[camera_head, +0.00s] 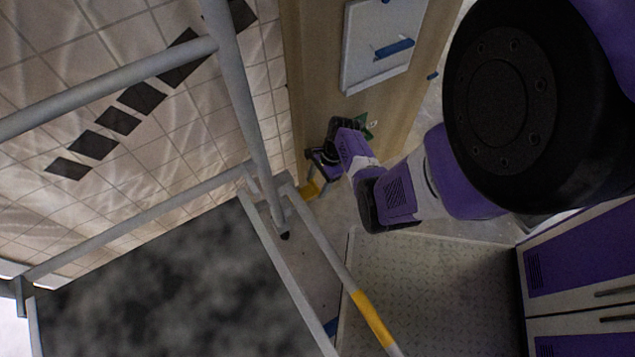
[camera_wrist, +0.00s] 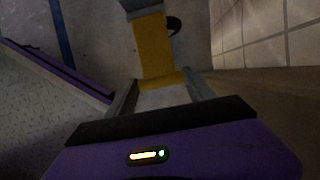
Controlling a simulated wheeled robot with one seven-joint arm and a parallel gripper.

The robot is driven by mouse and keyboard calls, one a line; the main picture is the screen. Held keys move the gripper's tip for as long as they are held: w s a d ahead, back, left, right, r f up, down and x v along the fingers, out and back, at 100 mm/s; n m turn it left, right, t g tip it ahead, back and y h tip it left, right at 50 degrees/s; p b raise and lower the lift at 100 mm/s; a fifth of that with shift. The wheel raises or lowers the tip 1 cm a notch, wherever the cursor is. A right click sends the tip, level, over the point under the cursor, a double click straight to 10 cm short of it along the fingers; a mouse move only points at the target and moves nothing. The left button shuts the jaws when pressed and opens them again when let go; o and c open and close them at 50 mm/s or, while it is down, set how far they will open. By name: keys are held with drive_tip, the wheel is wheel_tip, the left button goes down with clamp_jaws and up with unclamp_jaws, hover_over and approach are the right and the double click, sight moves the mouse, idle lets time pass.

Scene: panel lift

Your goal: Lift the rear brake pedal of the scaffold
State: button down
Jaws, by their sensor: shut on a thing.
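The brake pedal (camera_wrist: 153,45) is a yellow bar low on the scaffold. In the wrist view it runs up from between the fingers of my gripper (camera_wrist: 160,88), which is shut on its near end. In the head view the yellow pedal (camera_head: 309,190) shows small at floor level, just below my gripper (camera_head: 318,168). The scaffold (camera_head: 255,110) is a frame of grey tubes on the left and in the middle. The gripped end of the pedal is partly hidden by the fingers.
A yellow-banded scaffold tube (camera_head: 370,318) slants through the foreground. Purple-fronted cabinets (camera_head: 580,255) stand at right. A tiled wall (camera_head: 60,60) fills the left.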

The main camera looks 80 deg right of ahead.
sight(313, 189)
drive_tip(key=shift+w+a+r+g+h+p, duration=0.2)
drive_tip(key=shift+r+g+h+p, duration=0.2)
drive_tip(key=shift+r+p, duration=0.55)
drive_tip(key=shift+w+a+r+g+h+p, duration=0.15)
drive_tip(key=shift+r+g+h+p, duration=0.25)
drive_tip(key=shift+p, duration=0.9)
drive_tip(key=shift+w+a+r+g+h+p, duration=0.2)
drive_tip(key=shift+r+g+h+p, duration=0.25)
drive_tip(key=shift+g+p, duration=0.3)
drive_tip(key=shift+f, duration=0.1)
drive_tip(key=shift+c, duration=1.8)
unclamp_jaws()
wheel_tip(313, 189, up, 8)
drive_tip(key=p, duration=0.3)
drive_tip(key=shift+d, duration=0.15)
drive_tip(key=shift+s+f, duration=0.1)
